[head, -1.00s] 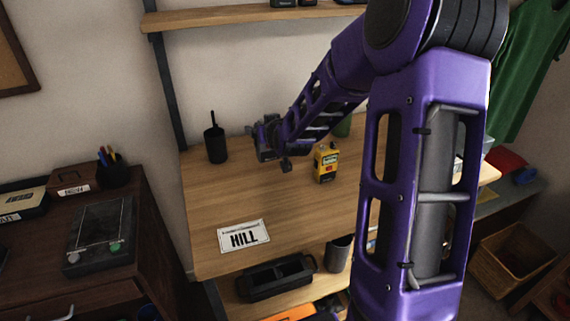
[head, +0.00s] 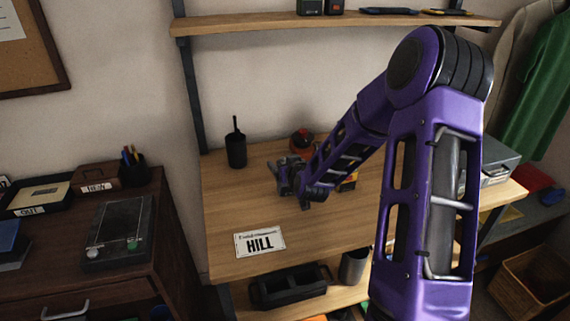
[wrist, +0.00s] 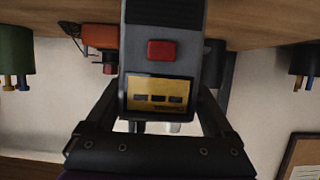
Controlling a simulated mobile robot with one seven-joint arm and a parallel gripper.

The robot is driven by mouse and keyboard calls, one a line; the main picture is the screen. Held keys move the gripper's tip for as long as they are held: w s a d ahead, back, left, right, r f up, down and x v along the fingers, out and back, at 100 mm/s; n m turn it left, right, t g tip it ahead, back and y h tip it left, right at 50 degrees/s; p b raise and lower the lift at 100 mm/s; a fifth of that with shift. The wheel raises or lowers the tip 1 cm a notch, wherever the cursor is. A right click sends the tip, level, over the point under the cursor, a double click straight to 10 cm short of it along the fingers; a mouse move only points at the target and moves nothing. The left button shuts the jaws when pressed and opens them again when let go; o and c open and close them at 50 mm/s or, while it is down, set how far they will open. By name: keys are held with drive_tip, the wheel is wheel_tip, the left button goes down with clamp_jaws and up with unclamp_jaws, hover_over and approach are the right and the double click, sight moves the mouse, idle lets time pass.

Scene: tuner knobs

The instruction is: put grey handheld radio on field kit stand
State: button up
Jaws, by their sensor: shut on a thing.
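The grey handheld radio (wrist: 162,55) fills the middle of the wrist view, with a red button and a yellow panel. My gripper (head: 290,182) is shut on it, with one finger on each side. In the head view the gripper is above the left-middle of the wooden workbench (head: 225,205), and the radio there is small and mostly merged with the dark gripper. I cannot tell for certain which thing is the field kit stand; a black two-compartment holder (head: 288,287) sits on the lower shelf.
A white HILL card (head: 260,242) lies near the front edge, beside clear wood. A metal cup (head: 354,266) is below.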

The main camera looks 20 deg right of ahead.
drive_tip(key=shift+f, duration=0.1)
drive_tip(key=o, duration=1.4)
drive_tip(key=shift+s+r, duration=0.15)
drive_tip(key=shift+r, duration=0.1)
drive_tip(key=v, duration=1.1)
drive_tip(key=shift+s+r, duration=0.1)
drive_tip(key=shift+s, duration=0.25)
drive_tip(key=shift+w, duration=0.1)
